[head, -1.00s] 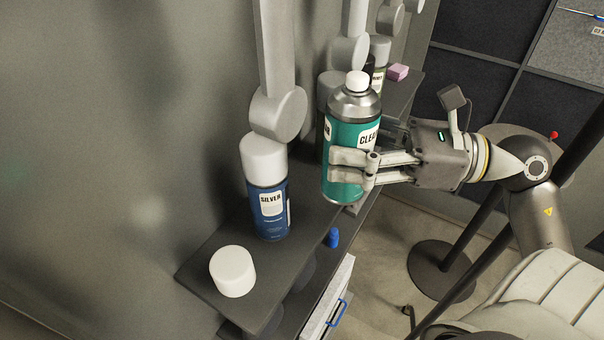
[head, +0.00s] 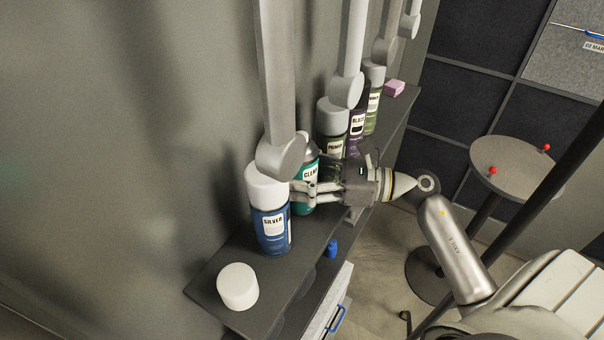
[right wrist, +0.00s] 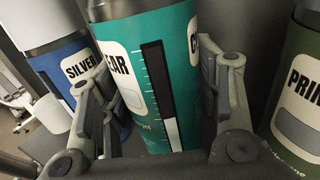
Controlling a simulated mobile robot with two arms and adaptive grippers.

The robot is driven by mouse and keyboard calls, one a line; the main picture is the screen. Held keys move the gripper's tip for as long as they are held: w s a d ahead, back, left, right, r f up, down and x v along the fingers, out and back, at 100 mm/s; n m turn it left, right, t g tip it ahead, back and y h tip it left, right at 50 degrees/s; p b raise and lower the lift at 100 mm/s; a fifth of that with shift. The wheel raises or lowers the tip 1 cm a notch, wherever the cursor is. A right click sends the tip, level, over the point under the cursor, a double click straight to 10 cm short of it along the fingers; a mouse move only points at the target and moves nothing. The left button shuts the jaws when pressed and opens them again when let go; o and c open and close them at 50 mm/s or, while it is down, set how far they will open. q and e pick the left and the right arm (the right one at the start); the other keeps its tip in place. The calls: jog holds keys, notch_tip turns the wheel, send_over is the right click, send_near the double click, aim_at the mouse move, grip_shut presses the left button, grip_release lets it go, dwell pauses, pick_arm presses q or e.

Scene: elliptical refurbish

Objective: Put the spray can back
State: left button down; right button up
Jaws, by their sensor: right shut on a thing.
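The teal spray can (head: 309,172) labelled "CLEAR" stands between the blue "SILVER" can (head: 270,220) and the green "PRIMER" can (head: 332,125) at the dark shelf (head: 300,262). My right gripper (head: 300,192) is shut on the teal can from the right. In the right wrist view the teal can (right wrist: 158,75) is between the two fingers (right wrist: 160,110), with the SILVER can (right wrist: 65,70) to the left and the PRIMER can (right wrist: 298,100) to the right. My left gripper is not in view.
A white cap (head: 238,286) sits at the shelf's near end. More cans, including a purple one (head: 357,125), and a pink block (head: 394,88) stand farther along. Grey hanging posts (head: 280,155) come close above the cans. A round stool (head: 515,168) stands at right.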

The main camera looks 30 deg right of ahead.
jog(key=shift+f, duration=0.3)
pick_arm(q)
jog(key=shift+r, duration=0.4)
pick_arm(e)
jog(key=shift+f, duration=0.3)
jog(key=o, duration=0.7)
jog(key=shift+f, duration=0.2)
jog(key=o, duration=0.4)
jog(key=shift+r, duration=0.1)
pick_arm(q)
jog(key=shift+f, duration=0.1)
pick_arm(e)
jog(key=shift+o, duration=0.2)
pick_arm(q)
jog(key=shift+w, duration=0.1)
pick_arm(e)
jog(key=shift+d+r, duration=0.1)
